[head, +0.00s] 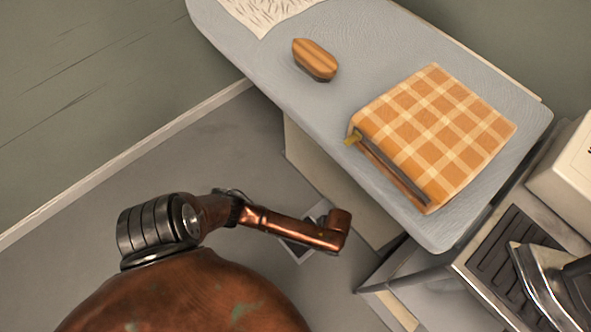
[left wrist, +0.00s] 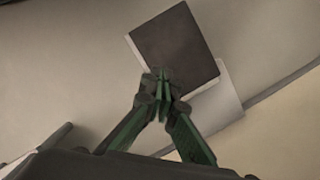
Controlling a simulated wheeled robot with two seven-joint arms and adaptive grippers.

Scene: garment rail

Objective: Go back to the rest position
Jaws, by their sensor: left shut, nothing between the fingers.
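My left gripper (left wrist: 161,84) shows in the left wrist view. Its green fingers meet at the tips, with nothing between them. Behind the fingertips lies a dark square panel (left wrist: 178,45) with a pale border. In the head view a copper-coloured arm part reaches right over the floor, clear of the ironing board, and partly covers a dark square on the floor. I cannot make out the left fingers in that view. My right gripper is in neither view.
An ironing board (head: 350,105) fills the upper right. On it are a folded orange checked cloth (head: 435,125), a wooden brush (head: 315,58) and a patterned pale cloth (head: 265,12). An iron (head: 540,280) stands on a ribbed rest at lower right. The floor (head: 215,150) at left is clear.

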